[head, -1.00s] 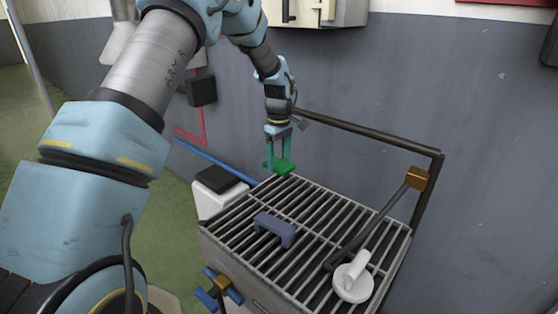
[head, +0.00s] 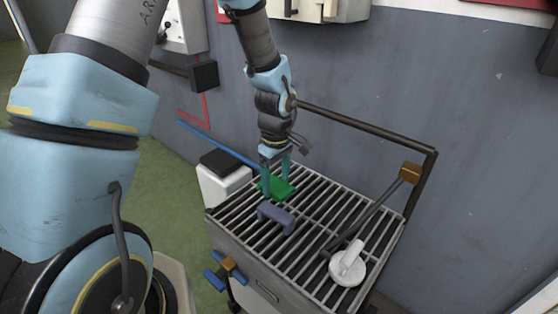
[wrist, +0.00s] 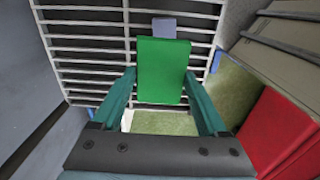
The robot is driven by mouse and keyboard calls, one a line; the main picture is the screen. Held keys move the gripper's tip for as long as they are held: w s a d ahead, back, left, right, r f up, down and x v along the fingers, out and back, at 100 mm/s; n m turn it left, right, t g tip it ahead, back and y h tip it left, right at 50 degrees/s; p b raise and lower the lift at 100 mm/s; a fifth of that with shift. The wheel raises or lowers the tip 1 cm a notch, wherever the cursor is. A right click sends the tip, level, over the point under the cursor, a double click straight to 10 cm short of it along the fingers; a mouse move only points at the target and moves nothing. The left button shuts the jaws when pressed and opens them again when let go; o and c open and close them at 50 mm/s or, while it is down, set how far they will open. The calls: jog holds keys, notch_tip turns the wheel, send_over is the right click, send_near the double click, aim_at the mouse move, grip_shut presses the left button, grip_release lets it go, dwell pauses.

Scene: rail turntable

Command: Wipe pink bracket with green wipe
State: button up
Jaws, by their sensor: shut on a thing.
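The green wipe (head: 284,189) is a flat green block held in my gripper (head: 275,180), over the far left part of the slatted rack. My gripper's teal fingers are shut on it; in the wrist view the wipe (wrist: 163,72) sits between the fingertips (wrist: 160,78). No clearly pink bracket shows; a bracket (head: 276,215) of dull purple-grey lies on the slats just in front of the wipe. It also shows in the wrist view (wrist: 164,26), just beyond the wipe. I cannot tell whether wipe and bracket touch.
The slatted rack (head: 318,222) tops a metal cart with a dark handrail (head: 365,133). A white round-based part (head: 347,270) and a dark rod with an orange block (head: 410,172) lie on the right. A white container (head: 222,182) stands left, the grey wall behind.

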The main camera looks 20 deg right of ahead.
aim_at(275, 212)
jog(key=shift+s+a, duration=0.25)
jog(key=shift+s, duration=0.15)
jog(key=shift+f, duration=0.25)
notch_tip(275, 212, down, 6)
jog(key=b, duration=0.5)
jog(key=shift+f, duration=0.1)
jog(key=shift+f+b, duration=0.45)
jog(key=shift+f, duration=0.15)
dwell(0.4)
